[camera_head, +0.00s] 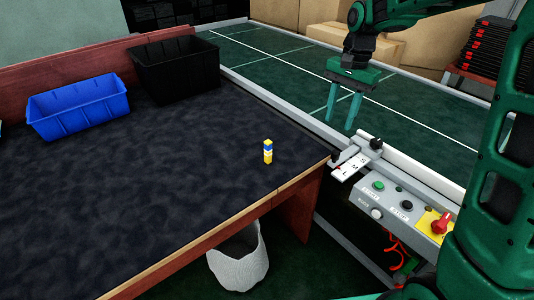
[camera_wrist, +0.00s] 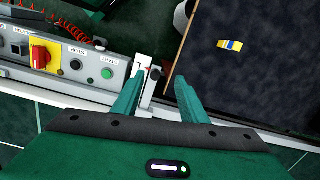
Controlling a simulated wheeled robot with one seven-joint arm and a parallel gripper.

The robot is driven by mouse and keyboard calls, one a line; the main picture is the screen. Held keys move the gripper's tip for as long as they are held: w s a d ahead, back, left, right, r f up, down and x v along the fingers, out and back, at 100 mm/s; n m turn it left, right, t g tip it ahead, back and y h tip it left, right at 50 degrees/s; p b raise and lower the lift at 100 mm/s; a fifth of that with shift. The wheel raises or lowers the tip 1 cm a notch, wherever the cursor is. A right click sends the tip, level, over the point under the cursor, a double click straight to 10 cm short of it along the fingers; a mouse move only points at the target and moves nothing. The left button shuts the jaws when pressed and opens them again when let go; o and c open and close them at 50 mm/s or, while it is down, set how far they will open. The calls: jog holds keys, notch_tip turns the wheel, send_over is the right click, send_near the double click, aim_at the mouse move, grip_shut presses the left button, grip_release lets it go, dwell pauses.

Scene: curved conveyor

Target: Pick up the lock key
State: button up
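My gripper (camera_head: 341,122) is open and empty, fingers pointing down over the near side of the green conveyor. In the wrist view my gripper (camera_wrist: 160,78) has its two green fingers apart. A white plate (camera_head: 350,166) with dark marks sits at the conveyor's edge by the table corner, in front of and below the fingers. A black knob (camera_head: 376,143) is at its far end. The plate (camera_wrist: 145,88) also shows between the fingers. A small yellow, white and blue block (camera_head: 267,152) stands on the table; it shows in the wrist view too (camera_wrist: 230,45). I cannot tell which piece is the lock key.
A control panel (camera_head: 392,199) with green and black buttons and a red knob (camera_head: 440,223) adjoins the plate. The dark table (camera_head: 150,180) holds a blue bin (camera_head: 78,105) and a black bin (camera_head: 176,68). A whitish basket (camera_head: 238,262) stands below.

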jog(key=w+a+f, duration=0.3)
jog(key=w+a, duration=0.3)
jog(key=a, duration=0.2)
jog(key=m, duration=0.1)
send_over(269, 141)
jog(key=d, duration=0.1)
notch_tip(269, 141, down, 4)
jog(key=shift+g+y, duration=0.3)
jog(key=shift+g, duration=0.2)
jog(key=f, duration=0.2)
jog(key=a+f, duration=0.1)
jog(key=f, duration=0.2)
jog(key=shift+f, duration=0.15)
jog(key=shift+s+a+f, duration=0.1)
jog(key=shift+f, duration=1.45)
jog(key=shift+s+a+f, duration=0.1)
jog(key=shift+f, duration=1.4)
grip_shut()
